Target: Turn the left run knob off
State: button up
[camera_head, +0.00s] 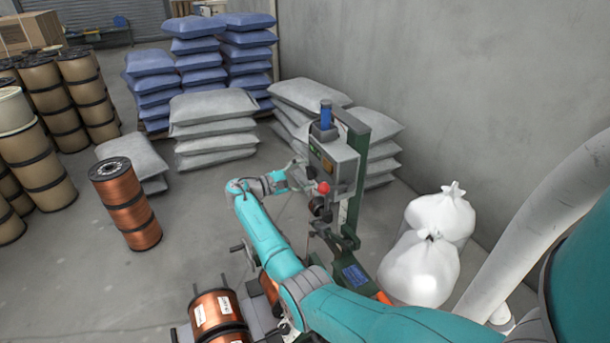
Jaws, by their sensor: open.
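A grey control box (335,160) is mounted on a green post at the centre of the head view, with a blue cylinder on top. A red round knob or button (324,187) shows at its lower front. The left run knob is too small to make out on the box's face. My gripper (304,172) is at the box's left front, at the end of my teal arm, and is open. The picture is too small to tell whether its fingers touch the box or surround a knob.
Copper spools (215,315) sit on the machine below my arm, and another copper spool stack (126,204) stands on the floor to the left. Grey sacks (212,127) are behind the box. White bags (421,266) are on the right.

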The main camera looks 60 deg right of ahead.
jog(key=v, duration=1.2)
dwell(0.3)
